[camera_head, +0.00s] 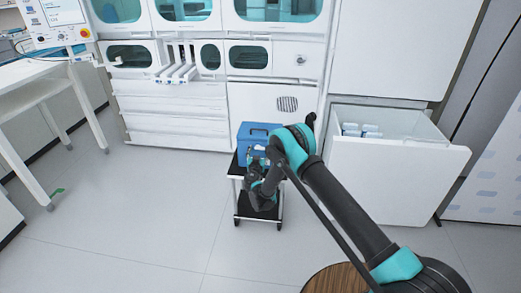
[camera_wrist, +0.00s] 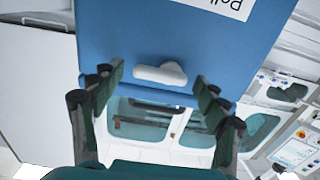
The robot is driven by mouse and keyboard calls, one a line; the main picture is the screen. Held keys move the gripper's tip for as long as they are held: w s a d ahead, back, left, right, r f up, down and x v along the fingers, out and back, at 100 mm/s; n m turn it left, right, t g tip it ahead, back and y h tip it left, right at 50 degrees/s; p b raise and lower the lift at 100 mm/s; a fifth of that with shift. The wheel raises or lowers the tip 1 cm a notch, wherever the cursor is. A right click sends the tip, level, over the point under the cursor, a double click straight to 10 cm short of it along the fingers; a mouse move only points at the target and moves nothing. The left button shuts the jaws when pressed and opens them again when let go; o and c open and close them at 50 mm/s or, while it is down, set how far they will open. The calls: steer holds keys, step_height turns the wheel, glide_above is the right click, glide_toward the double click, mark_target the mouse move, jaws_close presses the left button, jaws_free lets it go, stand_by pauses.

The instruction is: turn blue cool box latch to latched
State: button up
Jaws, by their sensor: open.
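The blue cool box (camera_head: 258,138) stands on a small dark-topped cart in the head view, partly hidden behind my arm. In the wrist view the blue cool box (camera_wrist: 185,35) fills the upper middle, with a white label at its upper right. The white latch (camera_wrist: 160,74) sits on its face near the lower edge in that picture. My gripper (camera_wrist: 160,85) is open, with one finger on each side of the latch in the picture. Whether the fingers touch it I cannot tell. In the head view my gripper is mostly hidden by my arm.
The cart (camera_head: 240,171) stands on open floor before white cabinets (camera_head: 180,115). An open drawer (camera_head: 395,160) with white and blue items juts out at the right. A white table (camera_head: 40,85) stands at the left. The floor (camera_head: 140,220) at left front is clear.

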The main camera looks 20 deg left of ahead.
steer(key=shift+c, duration=0.5)
steer(key=c, duration=1.1)
steer(key=shift+o, duration=0.2)
